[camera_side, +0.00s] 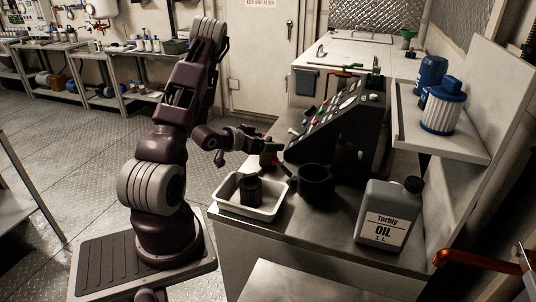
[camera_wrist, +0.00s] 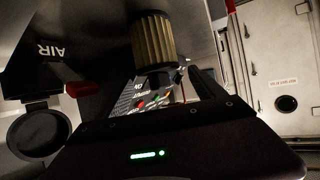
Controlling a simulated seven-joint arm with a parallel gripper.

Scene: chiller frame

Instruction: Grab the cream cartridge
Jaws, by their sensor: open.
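A cream, pleated cylinder with a dark end, the cream cartridge (camera_wrist: 153,38), is at the top centre of the wrist view, beyond my dark gripper body with its green lights. I cannot clearly pick it out in the side view. My gripper (camera_side: 268,154) is open, left of the sloped control panel and above the bench, past the white tray. The gap between its fingers and the cartridge cannot be judged, as the wrist view is dark and partly blocked.
A white tray (camera_side: 231,204) holds a dark cylinder (camera_side: 251,188). A black cup (camera_side: 316,186) and a grey oil bottle (camera_side: 388,216) stand on the bench. The control panel (camera_side: 340,122) is close right of my gripper. A blue-and-white filter (camera_side: 443,106) stands on the right shelf.

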